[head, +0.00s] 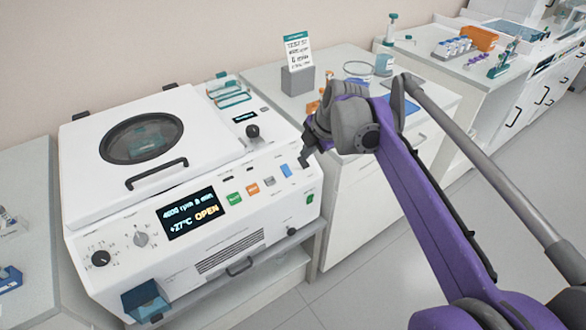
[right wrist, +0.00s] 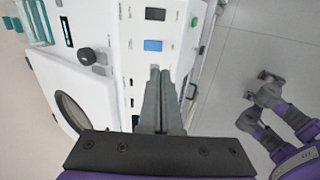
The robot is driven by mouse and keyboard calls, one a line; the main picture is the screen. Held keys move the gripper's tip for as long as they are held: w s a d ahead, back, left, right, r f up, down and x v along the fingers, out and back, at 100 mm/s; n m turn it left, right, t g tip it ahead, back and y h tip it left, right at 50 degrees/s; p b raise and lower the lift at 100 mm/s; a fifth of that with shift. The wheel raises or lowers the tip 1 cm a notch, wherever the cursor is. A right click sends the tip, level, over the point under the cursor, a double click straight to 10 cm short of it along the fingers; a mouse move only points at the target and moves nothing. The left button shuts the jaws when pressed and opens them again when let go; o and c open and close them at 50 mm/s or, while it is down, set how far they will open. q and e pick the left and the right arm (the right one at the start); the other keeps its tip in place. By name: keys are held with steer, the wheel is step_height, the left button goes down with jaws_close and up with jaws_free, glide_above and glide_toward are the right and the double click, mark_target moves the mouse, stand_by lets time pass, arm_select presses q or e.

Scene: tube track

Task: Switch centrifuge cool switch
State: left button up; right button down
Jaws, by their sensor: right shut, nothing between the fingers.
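The white centrifuge (head: 215,190) stands on the bench at left, its lid closed and its display (head: 191,213) reading "4000 rpm 8 min", "+27°C" and "OPEN". A blue switch (head: 286,170) is on the right of its front panel; it also shows in the right wrist view (right wrist: 153,45). The label beside it is too small to read. My right gripper (head: 304,164) is shut and empty, close to the panel by the blue switch. In the right wrist view its fingertips (right wrist: 158,71) lie just below the switch; I cannot tell whether they touch. My left gripper (right wrist: 258,84) hangs over the floor, its jaw opening unclear.
Green (head: 235,198) and orange (head: 252,190) buttons sit left of the blue switch. A black joystick-like knob (head: 252,131) rises behind it. A drawer bench (head: 350,200) with a sign stand (head: 297,80) is at right. The floor (head: 350,285) in front is clear.

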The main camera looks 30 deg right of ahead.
mark_target(289, 174)
steer(key=b+x, duration=0.2)
steer(key=x, duration=1.2)
steer(key=shift+f, duration=0.2)
steer(key=shift+r, duration=0.1)
steer(key=shift+r+p, duration=0.8)
